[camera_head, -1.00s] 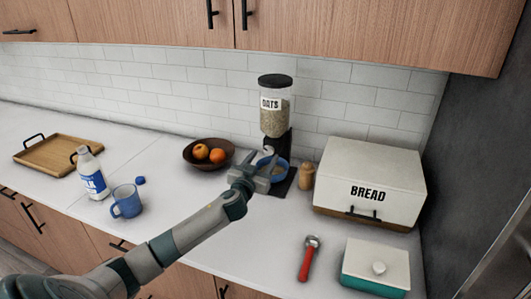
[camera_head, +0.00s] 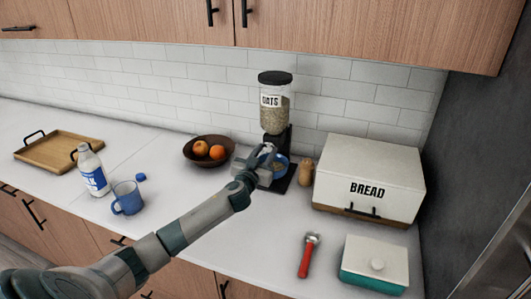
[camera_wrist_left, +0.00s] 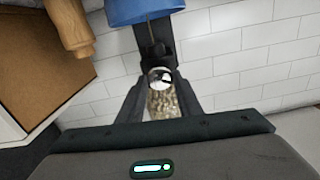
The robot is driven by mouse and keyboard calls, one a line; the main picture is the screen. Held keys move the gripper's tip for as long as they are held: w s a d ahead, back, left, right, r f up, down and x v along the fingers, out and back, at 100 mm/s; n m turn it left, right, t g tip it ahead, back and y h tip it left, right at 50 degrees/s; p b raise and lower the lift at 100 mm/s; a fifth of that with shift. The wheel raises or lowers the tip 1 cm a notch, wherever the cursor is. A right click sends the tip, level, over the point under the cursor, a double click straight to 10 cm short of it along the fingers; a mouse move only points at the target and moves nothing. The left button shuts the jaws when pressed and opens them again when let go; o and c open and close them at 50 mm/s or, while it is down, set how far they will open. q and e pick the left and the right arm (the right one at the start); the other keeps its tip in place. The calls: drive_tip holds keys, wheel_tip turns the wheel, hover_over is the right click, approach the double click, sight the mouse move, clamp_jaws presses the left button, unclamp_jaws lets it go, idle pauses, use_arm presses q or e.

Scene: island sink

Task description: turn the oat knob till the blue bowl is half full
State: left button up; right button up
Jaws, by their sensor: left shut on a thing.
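The oats dispenser (camera_head: 275,112) stands upright on a black stand against the tiled wall, with oats visible in its clear hopper. The blue bowl (camera_head: 283,170) sits on the stand's base under it, partly hidden by my gripper; its fill level cannot be told. In the left wrist view the bowl (camera_wrist_left: 140,11) shows at the top edge. My left gripper (camera_head: 265,155) is in front of the dispenser, above the bowl's left side. It is shut on the round shiny oat knob (camera_wrist_left: 160,77), which sits between the fingertips in the wrist view. My right gripper is out of view.
A dark fruit bowl (camera_head: 190,157) is close left of my gripper. A wooden shaker (camera_head: 305,173) and the bread box (camera_head: 368,180) are to the right. A mug, milk bottle and tray stand left; a red-handled tool and teal-based dish are in front.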

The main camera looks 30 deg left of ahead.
use_arm(q)
drive_tip(key=shift+m, duration=1.3)
drive_tip(key=m, duration=0.2)
drive_tip(key=shift+m, duration=0.3)
drive_tip(key=m, duration=0.6)
drive_tip(key=shift+m, duration=0.3)
drive_tip(key=o, duration=1)
drive_tip(key=shift+o, duration=0.2)
drive_tip(key=shift+s, duration=0.15)
